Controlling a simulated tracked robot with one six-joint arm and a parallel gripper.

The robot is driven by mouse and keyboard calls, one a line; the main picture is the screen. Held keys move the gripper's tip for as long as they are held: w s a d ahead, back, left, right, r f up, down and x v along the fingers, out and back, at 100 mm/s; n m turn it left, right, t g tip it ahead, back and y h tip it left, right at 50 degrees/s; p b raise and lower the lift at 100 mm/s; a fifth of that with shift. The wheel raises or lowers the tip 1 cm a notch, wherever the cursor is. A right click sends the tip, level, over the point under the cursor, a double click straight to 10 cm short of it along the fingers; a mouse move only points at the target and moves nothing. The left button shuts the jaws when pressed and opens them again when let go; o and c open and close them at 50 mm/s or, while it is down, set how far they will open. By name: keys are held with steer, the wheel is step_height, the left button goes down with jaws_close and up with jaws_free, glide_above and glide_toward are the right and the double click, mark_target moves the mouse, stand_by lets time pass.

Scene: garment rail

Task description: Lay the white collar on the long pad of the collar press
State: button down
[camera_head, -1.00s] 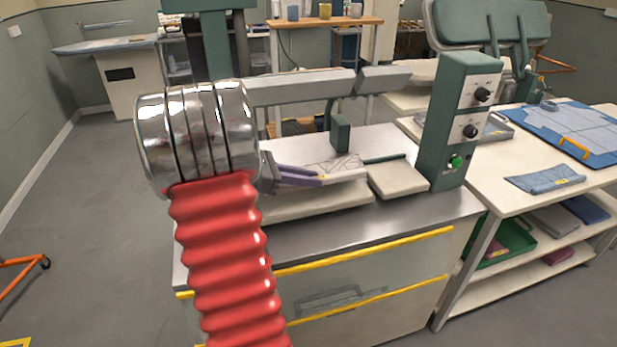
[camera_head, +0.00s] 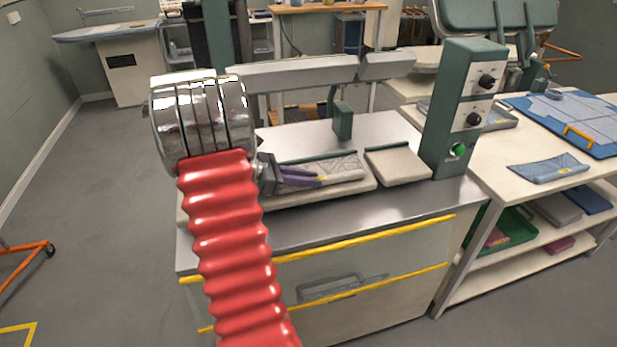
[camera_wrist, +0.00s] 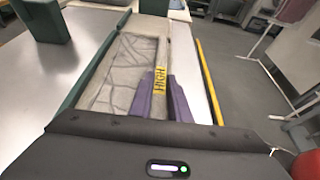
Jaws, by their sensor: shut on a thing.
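The white collar (camera_head: 342,168), a pale strip with grey crease-like lines, is over the long pad (camera_head: 335,191) of the collar press. It looks flat and roughly in line with the pad. Whether its whole underside touches is unclear. My gripper (camera_head: 318,180) has purple fingers shut on the collar's near edge. In the wrist view, the collar (camera_wrist: 128,75) stretches ahead and left of my gripper (camera_wrist: 166,92), beside a yellow label reading "HIGH". My wrist and the red sleeve hide the pad's left part.
The shorter pad (camera_head: 398,167) is bare, to the right of the long one. The press's raised upper bar (camera_head: 290,73) spans behind and above. A green control column (camera_head: 467,105) stands at the right. A table with a folded blue garment (camera_head: 548,168) is further right.

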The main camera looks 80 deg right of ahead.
steer(key=shift+f, duration=0.5)
stand_by(0.7)
steer(key=c, duration=1.6)
jaws_free()
steer(key=v, duration=1.2)
steer(key=shift+w+a+r, duration=0.15)
steer(key=shift+w, duration=0.25)
steer(key=shift+w+a+r, duration=0.2)
steer(key=shift+w+a, duration=0.1)
steer(key=shift+w, duration=0.05)
